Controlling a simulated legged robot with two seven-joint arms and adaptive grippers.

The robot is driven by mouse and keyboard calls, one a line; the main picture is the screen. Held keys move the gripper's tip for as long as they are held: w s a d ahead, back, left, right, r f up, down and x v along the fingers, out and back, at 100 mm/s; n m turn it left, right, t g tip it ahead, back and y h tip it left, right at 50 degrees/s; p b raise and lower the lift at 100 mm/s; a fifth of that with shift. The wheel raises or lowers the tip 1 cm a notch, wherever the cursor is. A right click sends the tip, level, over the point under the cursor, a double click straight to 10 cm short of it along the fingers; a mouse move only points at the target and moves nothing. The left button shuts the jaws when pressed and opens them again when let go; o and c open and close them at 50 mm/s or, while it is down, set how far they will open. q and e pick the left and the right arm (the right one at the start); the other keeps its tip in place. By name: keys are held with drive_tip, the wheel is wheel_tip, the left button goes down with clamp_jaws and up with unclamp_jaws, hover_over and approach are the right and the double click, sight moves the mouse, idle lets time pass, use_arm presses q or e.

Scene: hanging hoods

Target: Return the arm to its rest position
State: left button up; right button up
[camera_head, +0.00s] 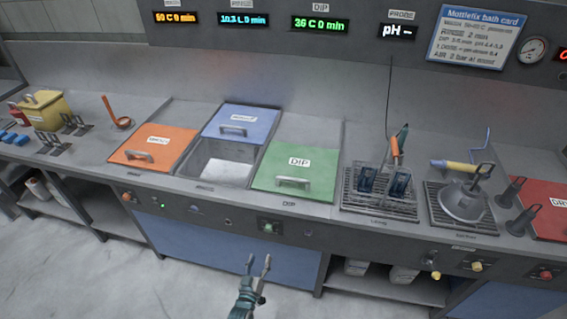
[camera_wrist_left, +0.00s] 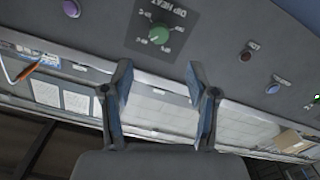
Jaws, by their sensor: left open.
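My left gripper (camera_head: 259,266) is open and empty in the head view, low in front of the bench's blue front panel. Its two fingers point up toward the bench edge, apart from it. The left wrist view also shows both fingers (camera_wrist_left: 160,90) spread, with nothing between them. Beyond them is the control panel with a green DIP HEAT knob (camera_wrist_left: 159,34). My right gripper is not in view.
The bench holds an orange lid (camera_head: 153,146), a blue lid (camera_head: 243,123) behind an open basin (camera_head: 216,163), and a green DIP lid (camera_head: 298,168). A rack (camera_head: 381,206) and a grey hood (camera_head: 464,203) stand at right. Clear floor lies in front at left.

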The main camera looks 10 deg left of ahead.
use_arm(q)
drive_tip(key=s+d+f+m+g+h+p, duration=0.1)
drive_tip(key=s+f+m+g, duration=0.3)
drive_tip(key=s+f+g, duration=0.9)
drive_tip(key=s+a+f+g, duration=0.1)
drive_tip(key=s+f, duration=0.3)
drive_tip(key=s, duration=0.3)
drive_tip(key=s+a+f+m+g+y, duration=0.1)
drive_tip(key=s+f, duration=0.4)
drive_tip(key=s, duration=0.3)
drive_tip(key=s+a+f+g, duration=0.1)
drive_tip(key=s+f, duration=0.3)
drive_tip(key=s, duration=0.4)
drive_tip(key=shift+f+m+p, duration=0.25)
drive_tip(key=shift+m+p, duration=0.05)
drive_tip(key=shift+m, duration=0.1)
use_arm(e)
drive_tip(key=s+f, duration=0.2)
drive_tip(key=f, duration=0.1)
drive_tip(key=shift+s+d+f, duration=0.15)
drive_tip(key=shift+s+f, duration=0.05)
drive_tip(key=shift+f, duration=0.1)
